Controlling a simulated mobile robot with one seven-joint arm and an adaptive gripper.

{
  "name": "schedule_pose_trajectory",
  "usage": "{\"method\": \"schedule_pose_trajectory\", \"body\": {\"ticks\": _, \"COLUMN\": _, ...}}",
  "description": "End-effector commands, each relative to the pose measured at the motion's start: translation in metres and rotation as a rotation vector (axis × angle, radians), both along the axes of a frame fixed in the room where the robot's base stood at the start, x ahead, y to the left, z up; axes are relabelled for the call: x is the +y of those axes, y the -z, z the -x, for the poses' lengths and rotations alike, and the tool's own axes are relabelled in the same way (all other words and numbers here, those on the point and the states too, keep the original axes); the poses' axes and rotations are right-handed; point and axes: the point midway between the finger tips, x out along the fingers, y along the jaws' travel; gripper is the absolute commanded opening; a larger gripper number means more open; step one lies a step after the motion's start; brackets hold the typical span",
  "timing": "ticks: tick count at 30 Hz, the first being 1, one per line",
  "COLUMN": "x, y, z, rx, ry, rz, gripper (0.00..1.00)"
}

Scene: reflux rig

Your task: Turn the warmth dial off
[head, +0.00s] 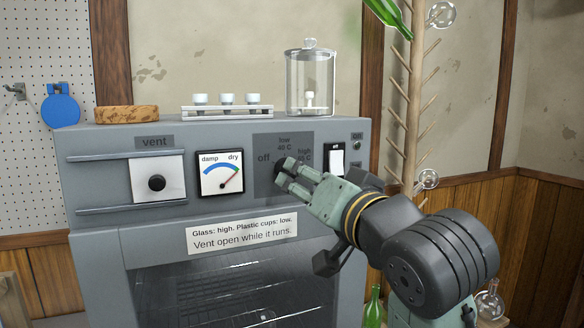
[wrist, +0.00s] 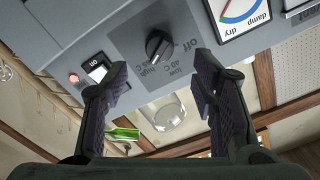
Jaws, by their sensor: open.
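The warmth dial (wrist: 158,45) is a black knob on a darker grey panel, marked off, low 40 C and high. In the wrist view, which is upside down, it sits between and beyond my fingertips, apart from both. A pale mark shows on the knob, but I cannot tell for certain which label it points at. My gripper (wrist: 160,72) is open and empty, facing the dial. In the head view my gripper (head: 288,177) is in front of the panel and partly hides the dial (head: 279,163).
A white rocker switch (head: 337,159) is right of the dial; a small reddish lamp (wrist: 73,79) is near it. The damp/dry meter (head: 220,174) and vent slider (head: 157,181) are left. A glass jar (head: 310,85), cup rack (head: 227,111) and cork block (head: 127,114) stand on top.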

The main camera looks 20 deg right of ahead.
Motion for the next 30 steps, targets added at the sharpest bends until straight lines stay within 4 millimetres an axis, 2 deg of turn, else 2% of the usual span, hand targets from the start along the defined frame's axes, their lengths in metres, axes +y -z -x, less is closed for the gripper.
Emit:
{"method": "schedule_pose_trajectory", "body": {"ticks": 6, "x": 0.002, "y": -0.002, "z": -0.043, "rx": 0.003, "ry": -0.003, "rz": -0.002, "gripper": 0.53}}
{"method": "schedule_pose_trajectory", "body": {"ticks": 12, "x": 0.002, "y": -0.001, "z": -0.067, "rx": 0.001, "ry": -0.001, "rz": -0.001, "gripper": 0.53}}
{"method": "schedule_pose_trajectory", "body": {"ticks": 24, "x": 0.003, "y": 0.0, "z": -0.074, "rx": -0.001, "ry": 0.0, "rz": 0.001, "gripper": 0.52}}
{"method": "schedule_pose_trajectory", "body": {"ticks": 30, "x": 0.003, "y": 0.0, "z": -0.074, "rx": 0.0, "ry": 0.0, "rz": 0.001, "gripper": 0.39}}
